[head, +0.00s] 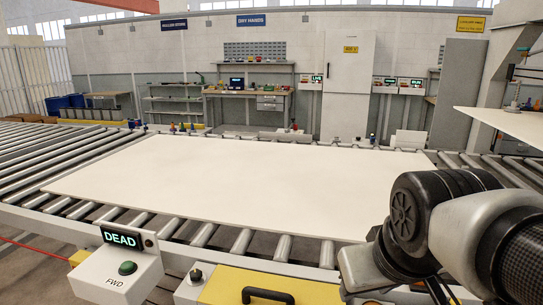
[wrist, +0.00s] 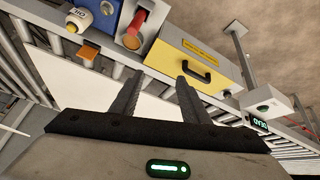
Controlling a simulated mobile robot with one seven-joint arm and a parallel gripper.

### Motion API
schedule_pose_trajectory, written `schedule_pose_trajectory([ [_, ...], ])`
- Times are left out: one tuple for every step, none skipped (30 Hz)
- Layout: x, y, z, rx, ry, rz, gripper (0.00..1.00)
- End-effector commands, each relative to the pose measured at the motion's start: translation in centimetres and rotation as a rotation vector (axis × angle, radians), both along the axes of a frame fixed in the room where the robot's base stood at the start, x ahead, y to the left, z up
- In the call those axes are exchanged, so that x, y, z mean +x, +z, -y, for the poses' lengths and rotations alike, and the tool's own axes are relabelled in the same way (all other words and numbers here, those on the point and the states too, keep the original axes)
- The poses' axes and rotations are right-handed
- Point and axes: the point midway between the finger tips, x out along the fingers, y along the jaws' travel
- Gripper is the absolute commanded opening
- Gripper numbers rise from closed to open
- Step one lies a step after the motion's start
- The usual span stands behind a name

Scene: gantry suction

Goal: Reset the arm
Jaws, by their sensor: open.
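My gripper (wrist: 158,92) shows in the wrist view with its two dark fingers spread apart and nothing between them. My arm fills the lower right of the head view, bent over the near edge of the roller conveyor (head: 285,248). The gripper itself is not visible in the head view. Beyond the fingers in the wrist view is a yellow box (wrist: 182,54) with a black handle, and it also shows at the bottom of the head view (head: 225,288). The fingers appear apart from it.
A large white panel (head: 220,185) lies flat on the rollers. A control box (head: 118,275) with a green button and a "DEAD" display (head: 121,238) stands at front left. Another panel (head: 510,121) is at right.

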Motion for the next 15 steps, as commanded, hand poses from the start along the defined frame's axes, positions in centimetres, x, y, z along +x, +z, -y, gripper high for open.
schedule_pose_trajectory([
  [-1.4,-0.3,-0.3,0.034,-0.038,-0.004,0.42],
  [-2.3,-0.6,-0.6,0.055,-0.062,-0.011,0.42],
  [-3.3,-0.9,-0.9,0.083,-0.094,-0.019,0.42],
  [-4.1,-1.1,-1.1,0.102,-0.117,-0.025,0.42],
  [-3.8,0.8,-1.0,0.100,-0.114,-0.027,0.42],
  [-3.7,1.8,-1.0,0.098,-0.112,-0.028,0.42],
  [-3.7,2.4,-1.0,0.097,-0.111,-0.029,0.42],
  [-3.7,3.0,-1.0,0.097,-0.111,-0.029,0.42],
  [-3.7,3.8,-1.0,0.097,-0.111,-0.029,0.42],
  [-3.7,4.5,-1.0,0.097,-0.111,-0.029,0.42],
  [-3.6,5.2,-1.0,0.096,-0.110,-0.028,0.42],
  [-3.6,6.1,-1.0,0.095,-0.110,-0.028,0.42],
  [-3.6,7.0,-1.0,0.095,-0.109,-0.028,0.42],
  [-3.6,7.8,-1.0,0.095,-0.109,-0.028,0.42],
  [-3.6,9.0,-1.0,0.095,-0.109,-0.028,0.42],
])
